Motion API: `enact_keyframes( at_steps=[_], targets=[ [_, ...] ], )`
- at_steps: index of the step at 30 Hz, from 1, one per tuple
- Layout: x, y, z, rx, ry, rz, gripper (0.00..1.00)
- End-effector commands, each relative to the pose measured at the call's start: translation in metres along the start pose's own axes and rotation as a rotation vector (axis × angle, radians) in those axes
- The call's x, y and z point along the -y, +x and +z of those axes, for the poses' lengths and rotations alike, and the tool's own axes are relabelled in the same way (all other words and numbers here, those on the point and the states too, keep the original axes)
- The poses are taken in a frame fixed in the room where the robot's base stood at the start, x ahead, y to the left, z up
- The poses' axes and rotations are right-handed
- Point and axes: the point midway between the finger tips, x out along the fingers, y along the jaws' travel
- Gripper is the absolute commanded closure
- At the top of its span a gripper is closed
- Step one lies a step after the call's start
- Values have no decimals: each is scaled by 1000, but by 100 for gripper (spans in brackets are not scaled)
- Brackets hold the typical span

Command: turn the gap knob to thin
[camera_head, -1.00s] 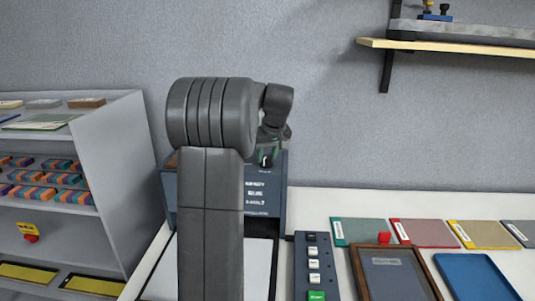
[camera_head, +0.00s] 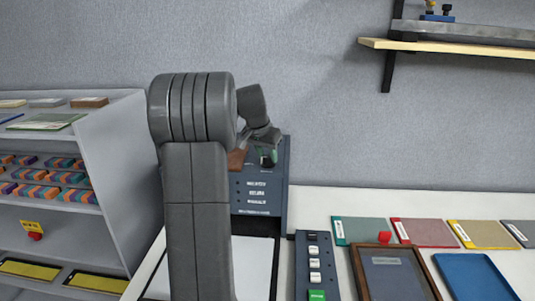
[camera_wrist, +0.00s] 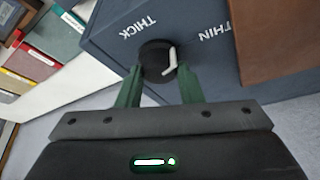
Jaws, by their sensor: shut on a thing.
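The gap knob (camera_wrist: 152,55) is a black round knob on the face of a dark blue-grey box (camera_wrist: 110,50). In the wrist view, the word THICK stands to its upper left and THIN to its upper right. A white pointer (camera_wrist: 172,58) shows on the knob's right side, the side of THIN. My gripper (camera_wrist: 159,75) has its green fingers on either side of the knob and is shut on it. In the head view my gripper (camera_head: 267,157) is at the top of the box (camera_head: 282,185); the knob cannot be made out there.
A brown block-like part (camera_wrist: 275,40) is beside the THIN label. A button panel (camera_head: 315,265), a wood-framed screen (camera_head: 435,283), a blue tray (camera_head: 475,275) and several coloured sheets lie to the right. A grey shelf unit (camera_head: 115,170) stands at the left.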

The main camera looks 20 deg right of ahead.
Motion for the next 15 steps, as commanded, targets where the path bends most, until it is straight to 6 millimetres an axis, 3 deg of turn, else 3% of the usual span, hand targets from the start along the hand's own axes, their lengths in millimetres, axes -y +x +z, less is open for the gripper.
enact_keyframes(
  at_steps=[15],
  targets=[
    [2,0,-1,0,288,118,89]
  ],
)
